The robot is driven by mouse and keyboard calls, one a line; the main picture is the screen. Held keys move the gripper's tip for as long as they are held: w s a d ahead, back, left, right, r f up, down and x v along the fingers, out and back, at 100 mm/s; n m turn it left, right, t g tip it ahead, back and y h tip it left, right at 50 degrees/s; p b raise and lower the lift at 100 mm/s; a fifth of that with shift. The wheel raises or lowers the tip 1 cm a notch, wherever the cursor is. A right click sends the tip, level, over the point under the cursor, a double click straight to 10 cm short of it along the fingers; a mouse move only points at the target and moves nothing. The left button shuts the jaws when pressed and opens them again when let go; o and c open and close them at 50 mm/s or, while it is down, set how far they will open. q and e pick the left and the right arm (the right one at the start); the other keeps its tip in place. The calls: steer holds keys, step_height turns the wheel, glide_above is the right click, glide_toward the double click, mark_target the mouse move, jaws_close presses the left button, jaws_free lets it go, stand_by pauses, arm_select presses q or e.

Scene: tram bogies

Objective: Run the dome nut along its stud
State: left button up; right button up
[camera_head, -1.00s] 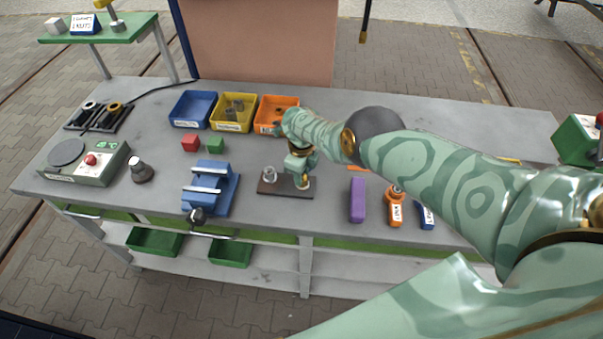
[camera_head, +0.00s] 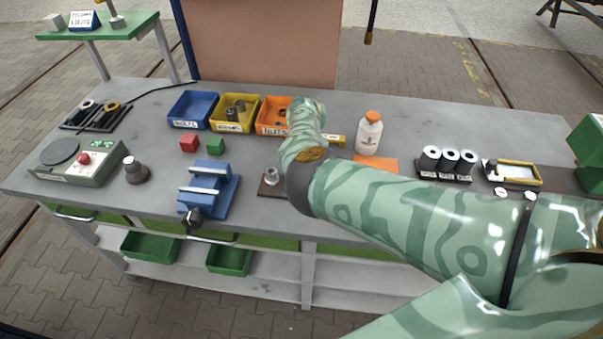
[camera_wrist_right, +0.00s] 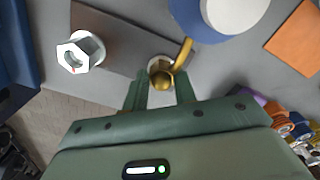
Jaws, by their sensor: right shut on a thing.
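A small brown plate (camera_head: 268,191) lies on the grey bench; it also shows in the wrist view (camera_wrist_right: 118,30). At its left end stands a silver hex nut (camera_wrist_right: 80,52) on a round base, also visible in the head view (camera_head: 271,176). At its other end a brass rounded piece (camera_wrist_right: 160,72), which looks like the dome nut, sits over a pale ring. A brass bar rises beside it. My right gripper (camera_wrist_right: 161,88) is shut on the brass piece from the near side. The stud is hidden. In the head view my right arm covers the gripper.
Blue, yellow and orange bins (camera_head: 273,112) line the back. A white bottle (camera_head: 368,134) and several cylinders (camera_head: 449,161) stand to the right.

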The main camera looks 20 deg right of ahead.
steer(key=shift+s+d+f+m, duration=0.2)
steer(key=shift+s+m, duration=0.05)
steer(key=shift+m, duration=0.05)
steer(key=shift+s+a+f, duration=0.1)
steer(key=shift+s+f, duration=0.05)
steer(key=shift+s, duration=0.05)
stand_by(0.3)
steer(key=o, duration=1)
steer(key=shift+w+r, duration=0.1)
steer(key=shift+r, duration=0.15)
steer(key=shift+r, duration=0.25)
step_height(320, 180, up, 16)
steer(key=p, duration=1.4)
steer(key=shift+f, duration=0.15)
steer(key=shift+f, duration=0.1)
